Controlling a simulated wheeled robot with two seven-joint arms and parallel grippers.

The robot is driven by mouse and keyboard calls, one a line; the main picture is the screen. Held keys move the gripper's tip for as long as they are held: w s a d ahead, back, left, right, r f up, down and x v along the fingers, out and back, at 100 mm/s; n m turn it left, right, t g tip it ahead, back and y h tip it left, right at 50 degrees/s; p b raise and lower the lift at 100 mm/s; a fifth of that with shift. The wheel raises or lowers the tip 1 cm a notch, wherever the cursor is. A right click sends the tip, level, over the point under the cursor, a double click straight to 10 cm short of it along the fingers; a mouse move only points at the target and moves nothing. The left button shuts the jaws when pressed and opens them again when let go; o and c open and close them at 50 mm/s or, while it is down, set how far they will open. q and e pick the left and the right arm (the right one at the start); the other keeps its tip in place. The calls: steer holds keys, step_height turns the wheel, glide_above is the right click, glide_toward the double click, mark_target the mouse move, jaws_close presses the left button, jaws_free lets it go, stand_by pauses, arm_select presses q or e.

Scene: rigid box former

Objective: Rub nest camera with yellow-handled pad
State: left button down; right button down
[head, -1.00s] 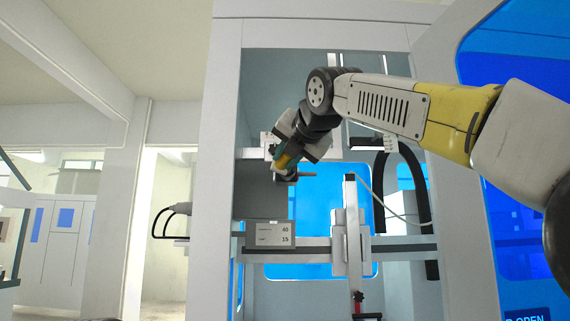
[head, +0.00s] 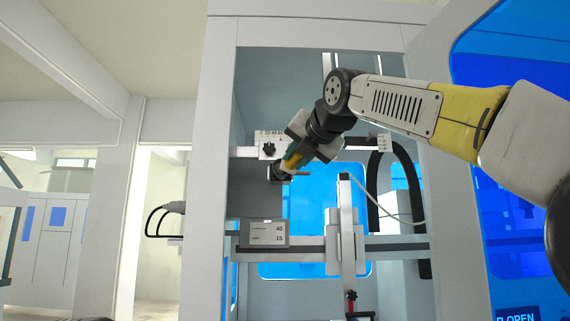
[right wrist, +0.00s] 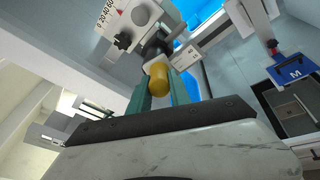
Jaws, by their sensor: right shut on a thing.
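My right gripper (head: 291,163) is inside the open machine cabinet, at the left of its opening. Its teal fingers are shut on the yellow handle (right wrist: 157,82) of the pad, which also shows as a small yellow patch in the head view (head: 295,156). A pale block (right wrist: 158,60) shows just beyond the handle in the right wrist view. A small dark part with a thin rod (head: 302,174) shows at the gripper's tip. I cannot tell whether it is the nest camera, or whether the pad touches it. My left gripper is not in view.
A white scale plate with a black knob (head: 269,149) is close behind the gripper. An upright rail (head: 347,230) and a black cable loop (head: 374,190) stand to the right.

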steer(key=a, duration=0.3)
steer(key=shift+a, duration=0.4)
stand_by(0.4)
steer(key=shift+s, duration=2.95)
steer(key=shift+s, duration=0.15)
steer(key=s, duration=0.2)
steer(key=shift+s, duration=0.35)
steer(key=shift+w, duration=0.1)
steer(key=w, duration=0.7)
steer(key=shift+w, duration=0.35)
